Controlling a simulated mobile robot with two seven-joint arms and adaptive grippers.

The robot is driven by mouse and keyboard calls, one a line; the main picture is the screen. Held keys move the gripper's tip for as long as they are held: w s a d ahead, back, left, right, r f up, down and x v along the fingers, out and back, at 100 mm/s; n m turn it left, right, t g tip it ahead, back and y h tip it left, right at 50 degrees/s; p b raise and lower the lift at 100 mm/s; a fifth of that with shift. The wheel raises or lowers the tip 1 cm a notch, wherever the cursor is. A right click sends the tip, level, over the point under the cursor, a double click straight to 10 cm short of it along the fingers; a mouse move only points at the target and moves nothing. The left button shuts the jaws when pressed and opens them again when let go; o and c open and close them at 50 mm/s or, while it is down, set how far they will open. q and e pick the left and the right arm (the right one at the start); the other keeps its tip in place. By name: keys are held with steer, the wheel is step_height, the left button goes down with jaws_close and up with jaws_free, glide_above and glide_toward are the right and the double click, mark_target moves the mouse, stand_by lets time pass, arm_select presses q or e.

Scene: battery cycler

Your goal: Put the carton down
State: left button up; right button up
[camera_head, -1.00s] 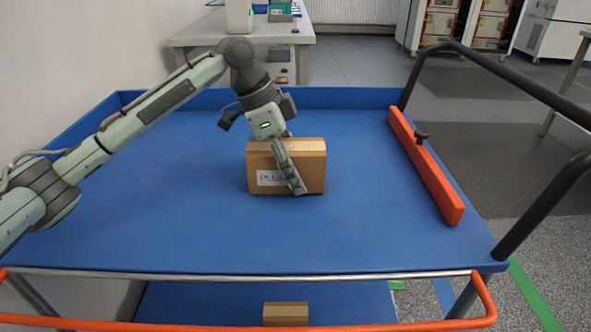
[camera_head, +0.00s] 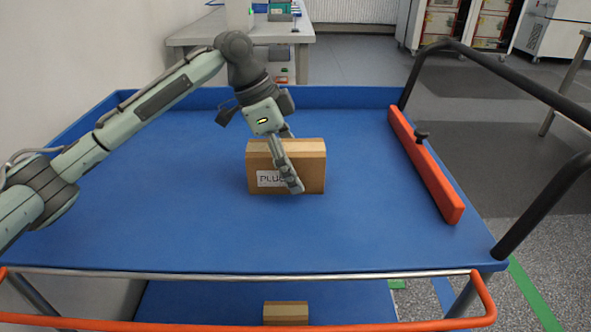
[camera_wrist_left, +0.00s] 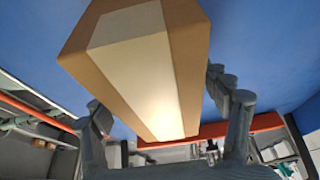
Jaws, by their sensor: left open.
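The carton (camera_head: 315,168) is a brown box with a white label on its front face. It stands upright on the blue top deck of the cart (camera_head: 180,215). My left gripper (camera_head: 284,152) reaches down over it, with one finger in front of the front face and the other mostly hidden behind the box. In the left wrist view the carton (camera_wrist_left: 185,50) lies between the two spread fingers of the open left gripper (camera_wrist_left: 158,98), with visible gaps to them. My right gripper is not in view.
An orange bar with a black knob (camera_head: 425,165) lies along the deck's right side. Black handle rails (camera_head: 500,85) rise at the right. A smaller box (camera_head: 285,313) sits on the lower shelf. The deck is clear around the carton. A wall stands at the left.

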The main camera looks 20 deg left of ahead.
mark_target(268, 147)
arm_select(q)
steer(key=v, duration=1)
steer(key=shift+s+a+r, duration=0.1)
steer(key=shift+a+r, duration=0.15)
steer(key=shift+r, duration=0.25)
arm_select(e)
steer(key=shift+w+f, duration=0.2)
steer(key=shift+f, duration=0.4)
arm_select(q)
steer(key=shift+a, duration=0.15)
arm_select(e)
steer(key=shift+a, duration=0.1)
